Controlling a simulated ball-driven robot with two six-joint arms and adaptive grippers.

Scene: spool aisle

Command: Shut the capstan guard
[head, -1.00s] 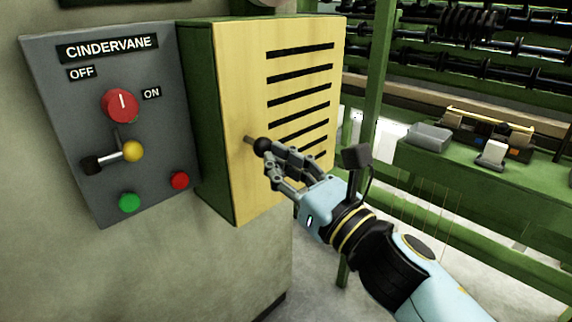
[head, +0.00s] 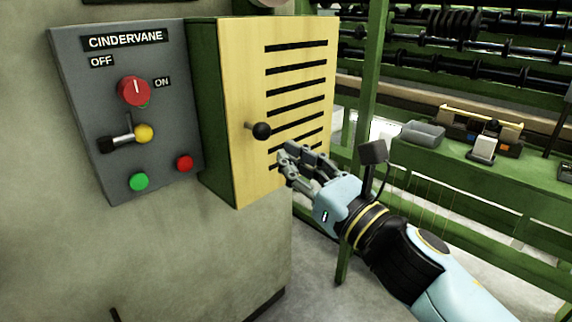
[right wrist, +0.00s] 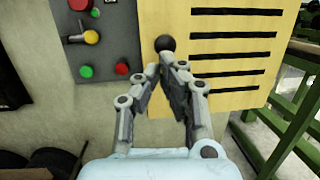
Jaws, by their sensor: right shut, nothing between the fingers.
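The capstan guard (head: 240,80) is a yellow slotted panel on a green box. In the head view it sits flush against the box front, with no gap that I can see. Its black ball knob (head: 261,131) sticks out from the lower left part of the panel. My right gripper (head: 283,152) is shut and empty, just below and to the right of the knob, apart from it. In the right wrist view the knob (right wrist: 165,43) shows just beyond the fingertips (right wrist: 160,65) and the guard (right wrist: 215,99) fills the upper right. My left gripper is out of view.
A grey control panel (head: 78,70) left of the guard carries a red dial (head: 134,91), a yellow-knobbed lever (head: 144,133), a green button (head: 139,182) and a red button (head: 185,164). Green machine rails and a bench (head: 480,170) stand at the right.

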